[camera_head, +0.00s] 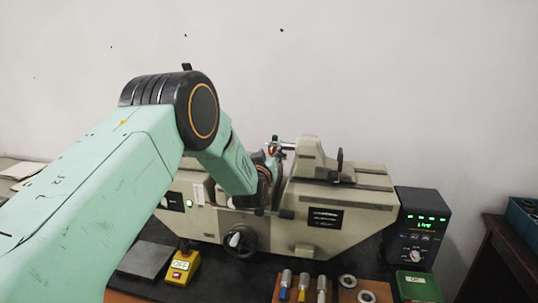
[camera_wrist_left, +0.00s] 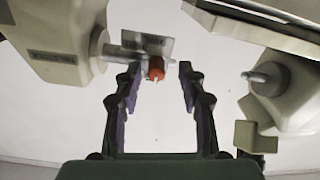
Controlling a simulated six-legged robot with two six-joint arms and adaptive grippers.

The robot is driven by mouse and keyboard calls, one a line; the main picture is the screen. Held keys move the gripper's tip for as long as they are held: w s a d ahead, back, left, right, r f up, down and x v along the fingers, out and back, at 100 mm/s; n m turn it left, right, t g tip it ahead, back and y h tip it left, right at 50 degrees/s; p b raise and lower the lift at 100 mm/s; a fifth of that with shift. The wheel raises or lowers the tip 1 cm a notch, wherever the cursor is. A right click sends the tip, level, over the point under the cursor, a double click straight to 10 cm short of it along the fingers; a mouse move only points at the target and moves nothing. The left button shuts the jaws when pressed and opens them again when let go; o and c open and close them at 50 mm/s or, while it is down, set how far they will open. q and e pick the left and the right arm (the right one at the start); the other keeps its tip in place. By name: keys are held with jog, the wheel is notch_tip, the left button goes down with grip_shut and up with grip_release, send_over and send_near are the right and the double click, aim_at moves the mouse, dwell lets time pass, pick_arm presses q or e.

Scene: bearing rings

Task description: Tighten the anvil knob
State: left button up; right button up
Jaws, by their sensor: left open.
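A small red knob (camera_wrist_left: 156,67) with a pale tip shows in the left wrist view, in front of a clear plate, beside a metal spindle on the left. I take it to be the anvil knob. It also shows as a small red spot in the head view (camera_head: 271,150), on the measuring machine (camera_head: 290,222). My left gripper (camera_wrist_left: 160,77) is open, its two dark fingers apart on either side of the knob in the picture, with no contact visible. In the head view my left forearm and wrist hide much of that area. My right gripper is not in view.
Machine housings stand close on both sides in the wrist view, with a metal tip (camera_wrist_left: 268,78) at right. On the bench are a handwheel (camera_head: 239,240), a yellow switch box (camera_head: 182,267), a display unit (camera_head: 418,230), a green box (camera_head: 417,287) and rings (camera_head: 347,281).

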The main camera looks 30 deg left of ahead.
pick_arm(q)
jog(key=shift+s+d+r, duration=0.1)
jog(key=shift+s+d, duration=0.05)
jog(key=shift+d, duration=0.2)
jog(key=shift+c, duration=0.3)
jog(key=shift+w+f, duration=0.2)
jog(key=shift+w, duration=0.2)
jog(key=c, duration=0.3)
jog(key=shift+a, duration=0.25)
jog(key=shift+c, duration=1.4)
jog(key=shift+s, duration=0.1)
jog(key=shift+c, duration=0.8)
jog(key=shift+d, duration=0.15)
grip_shut()
